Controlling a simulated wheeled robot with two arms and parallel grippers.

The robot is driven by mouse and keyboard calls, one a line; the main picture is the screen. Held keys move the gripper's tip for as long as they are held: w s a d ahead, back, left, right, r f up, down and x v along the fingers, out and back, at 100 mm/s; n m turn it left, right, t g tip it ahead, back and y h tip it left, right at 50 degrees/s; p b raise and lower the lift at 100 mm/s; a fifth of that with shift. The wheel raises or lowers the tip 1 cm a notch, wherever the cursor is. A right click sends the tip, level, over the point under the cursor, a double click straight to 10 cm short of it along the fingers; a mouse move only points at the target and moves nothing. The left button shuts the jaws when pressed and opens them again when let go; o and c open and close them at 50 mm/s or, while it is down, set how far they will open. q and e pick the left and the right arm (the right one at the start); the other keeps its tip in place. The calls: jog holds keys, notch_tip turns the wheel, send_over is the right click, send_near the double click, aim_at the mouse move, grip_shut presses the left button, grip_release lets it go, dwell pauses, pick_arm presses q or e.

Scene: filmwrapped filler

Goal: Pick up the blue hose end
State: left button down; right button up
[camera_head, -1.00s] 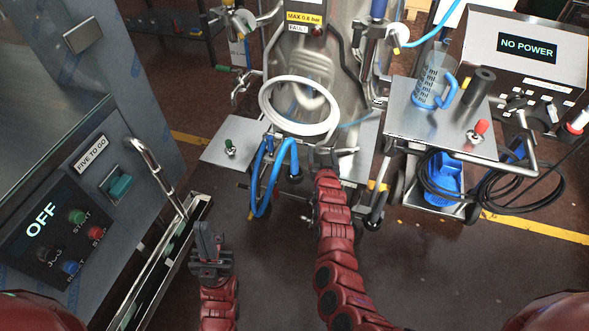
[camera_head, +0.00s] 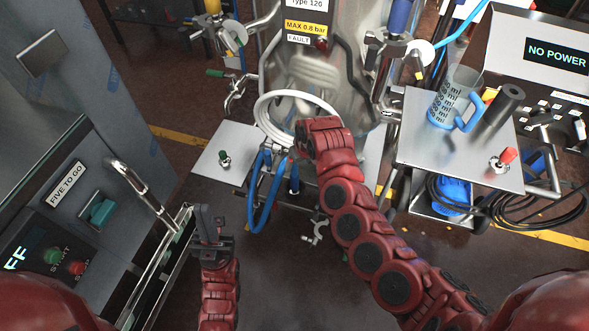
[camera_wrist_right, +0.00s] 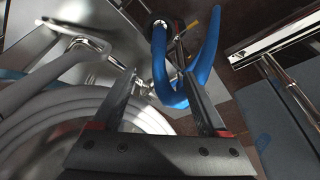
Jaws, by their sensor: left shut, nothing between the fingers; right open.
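The blue hose (camera_head: 258,215) hangs in a loop at the front of the steel machine; it also shows in the right wrist view (camera_wrist_right: 206,62). My right gripper (camera_wrist_right: 161,76) is open, with the bend of the blue hose just ahead of or between its fingertips; I cannot tell which. In the head view, my right wrist stands beside the hose top and its fingers are hidden. I cannot make out the hose's free end for certain. My left gripper (camera_head: 204,220) is shut and empty, low beside the left cabinet.
A coiled white hose (camera_head: 262,112) lies close to my right gripper and fills the left of the wrist view. A steel side table (camera_head: 420,150) with a measuring jug (camera_head: 450,100) stands at right. The left cabinet's handle (camera_head: 140,188) is near my left arm.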

aim_at(294, 176)
jog(key=b+x, duration=0.8)
jog(key=b, duration=0.4)
jog(key=shift+s, duration=0.1)
jog(key=x, duration=0.2)
jog(key=shift+a+f, duration=0.1)
jog(key=shift+f, duration=0.2)
jog(key=shift+x, duration=0.85)
jog(key=x, duration=0.1)
jog(key=b+x, duration=0.1)
jog(key=x, duration=0.1)
jog(key=b+x, duration=0.1)
jog(key=shift+d+f, duration=0.3)
grip_shut()
